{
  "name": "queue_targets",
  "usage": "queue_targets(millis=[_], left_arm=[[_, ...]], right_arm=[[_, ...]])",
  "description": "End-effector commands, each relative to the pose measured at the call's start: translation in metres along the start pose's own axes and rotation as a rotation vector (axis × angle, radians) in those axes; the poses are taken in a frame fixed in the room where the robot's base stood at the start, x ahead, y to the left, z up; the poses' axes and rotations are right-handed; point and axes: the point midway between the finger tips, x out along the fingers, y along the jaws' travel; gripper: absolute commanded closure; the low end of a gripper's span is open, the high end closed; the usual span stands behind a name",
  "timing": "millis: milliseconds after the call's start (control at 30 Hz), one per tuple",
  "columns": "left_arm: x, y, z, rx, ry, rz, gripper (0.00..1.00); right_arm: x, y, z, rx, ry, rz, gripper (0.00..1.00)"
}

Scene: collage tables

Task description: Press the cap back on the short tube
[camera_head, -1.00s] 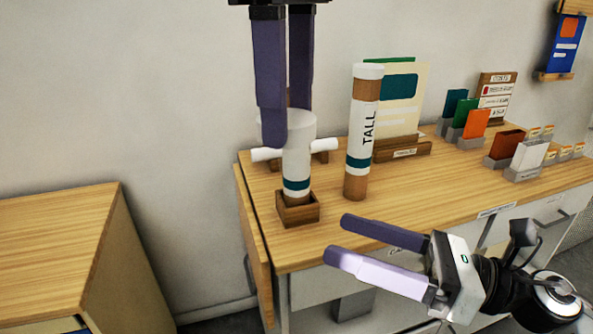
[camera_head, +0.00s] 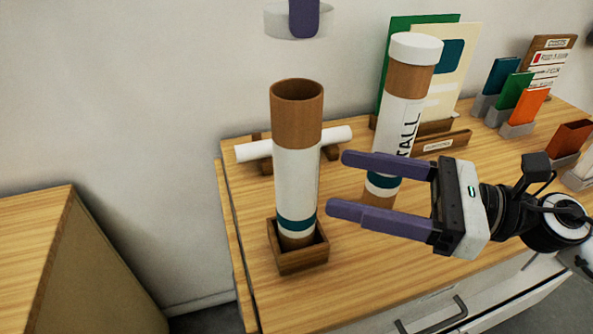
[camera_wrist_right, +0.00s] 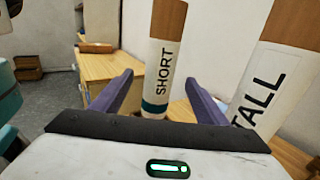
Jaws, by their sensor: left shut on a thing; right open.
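The short tube (camera_head: 296,180) stands upright in a small wooden socket (camera_head: 302,262), its brown top rim open. In the right wrist view the tube (camera_wrist_right: 163,60) reads "SHORT" and shows beyond the space between my right fingers. My left gripper (camera_head: 304,20) is shut on the white translucent cap (camera_head: 275,20) and holds it above the tube, apart from it, at the top edge of the head view. My right gripper (camera_head: 340,183) is open and empty, its fingertips just right of the short tube's lower body.
The capped tall tube (camera_head: 405,110) stands behind my right gripper, close to its fingers. A white roll (camera_head: 255,150) lies on a wooden rack behind the short tube. Cards in stands (camera_head: 515,92) fill the back right. The table's front strip (camera_head: 350,290) is clear.

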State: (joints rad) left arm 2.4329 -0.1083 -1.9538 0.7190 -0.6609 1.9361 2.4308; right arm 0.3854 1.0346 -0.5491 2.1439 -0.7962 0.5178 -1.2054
Motion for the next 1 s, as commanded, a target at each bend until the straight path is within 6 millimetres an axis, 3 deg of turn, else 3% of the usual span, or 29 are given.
queue_targets(millis=[333,800,1000], left_arm=[[0.000,0.000,0.000,0.000,0.000,0.000,0.71],[0.000,0.000,0.000,0.000,0.000,0.000,0.71],[0.000,0.000,0.000,0.000,0.000,0.000,0.71]], right_arm=[[0.014,-0.001,0.001,0.000,-0.004,0.000,0.32],[0.094,0.000,0.002,-0.003,-0.003,0.002,0.32],[0.115,0.000,0.001,0.001,-0.002,0.000,0.32]])
